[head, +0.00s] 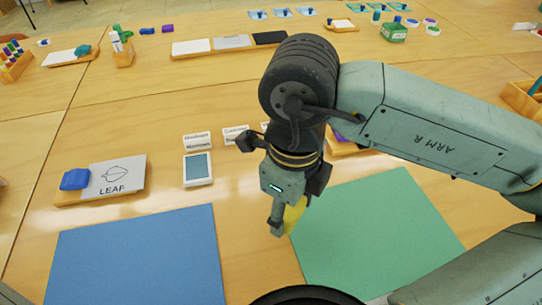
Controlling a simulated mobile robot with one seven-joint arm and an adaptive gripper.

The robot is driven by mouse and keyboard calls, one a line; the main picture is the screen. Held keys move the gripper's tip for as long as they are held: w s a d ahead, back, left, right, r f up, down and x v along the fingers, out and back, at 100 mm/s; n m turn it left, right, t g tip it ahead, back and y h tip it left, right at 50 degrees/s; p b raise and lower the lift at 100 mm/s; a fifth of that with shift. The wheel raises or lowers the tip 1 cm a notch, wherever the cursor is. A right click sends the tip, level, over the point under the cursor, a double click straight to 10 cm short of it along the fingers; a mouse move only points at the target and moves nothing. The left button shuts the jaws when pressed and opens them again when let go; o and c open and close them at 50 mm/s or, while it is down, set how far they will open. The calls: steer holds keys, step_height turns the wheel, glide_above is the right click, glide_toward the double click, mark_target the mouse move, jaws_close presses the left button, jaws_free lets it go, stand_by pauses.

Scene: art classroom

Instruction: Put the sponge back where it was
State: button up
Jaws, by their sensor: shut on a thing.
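My gripper (284,226) points down over the table between the blue sheet and the green sheet. It is shut on a yellow thing, which looks like the sponge (294,215). The sponge is mostly hidden behind the near finger and shows at its right, at the left edge of the green sheet (375,235). I cannot tell whether it touches the table or sheet. The blue sheet (140,260) lies flat to the left of my gripper.
A wooden board (75,198) with a LEAF card (118,175) and a blue block (75,179) is at left. A small screen device (198,169) and white labels (197,141) lie behind my gripper. My arm hides part of a wooden tray (345,150).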

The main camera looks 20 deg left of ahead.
steer(key=w+a+p, duration=0.1)
steer(key=w+a, duration=0.1)
steer(key=w, duration=0.2)
steer(key=w+a+f+p, duration=0.1)
steer(key=w+a, duration=0.2)
steer(key=w, duration=0.1)
steer(key=w+a+p, duration=0.1)
steer(key=w+a, duration=0.2)
steer(key=w, duration=0.1)
steer(key=shift+w+a+f, duration=0.1)
steer(key=shift+w+f, duration=0.05)
steer(key=shift+w, duration=0.1)
steer(key=f, duration=0.1)
steer(key=f+p, duration=0.1)
steer(key=shift+w+a+f, duration=0.2)
steer(key=shift+w+f, duration=0.1)
steer(key=shift+f, duration=0.55)
steer(key=shift+f, duration=0.2)
steer(key=o, duration=1.2)
steer(key=shift+r, duration=0.15)
steer(key=shift+r+p, duration=0.2)
steer(key=shift+p, duration=0.1)
step_height(320, 180, up, 12)
steer(key=shift+f+b, duration=0.1)
steer(key=shift+b, duration=0.6)
